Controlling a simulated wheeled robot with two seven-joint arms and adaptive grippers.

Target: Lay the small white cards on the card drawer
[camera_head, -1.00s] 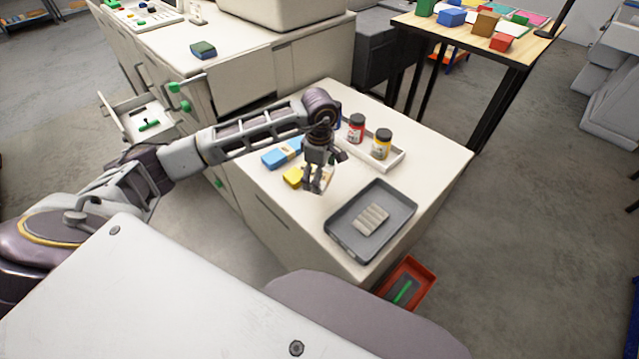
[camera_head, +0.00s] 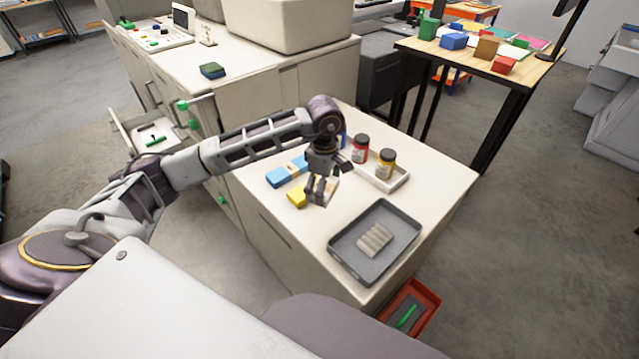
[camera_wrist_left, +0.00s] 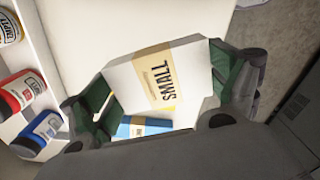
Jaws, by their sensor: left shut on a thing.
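My left gripper (camera_head: 318,202) is shut on a white pack of cards (camera_wrist_left: 125,85) with a tan band reading SMALL. The pack lies between the green finger pads in the left wrist view, and part of it shows at the fingers in the head view (camera_head: 332,188). The gripper hangs over the white cabinet top, beside a yellow block (camera_head: 297,197) and a blue pack with a pale band (camera_head: 287,172). A drawer (camera_head: 125,128) stands open at the left with a green item inside; I cannot read any label on it. My right gripper is out of view.
A grey tray (camera_head: 345,262) with pale bars lies at the cabinet top's front. A white tray (camera_head: 402,181) holds several paint jars. A red bin (camera_head: 428,297) stands on the floor. A taller counter (camera_head: 165,60) is behind, with a blue-green block (camera_head: 212,70).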

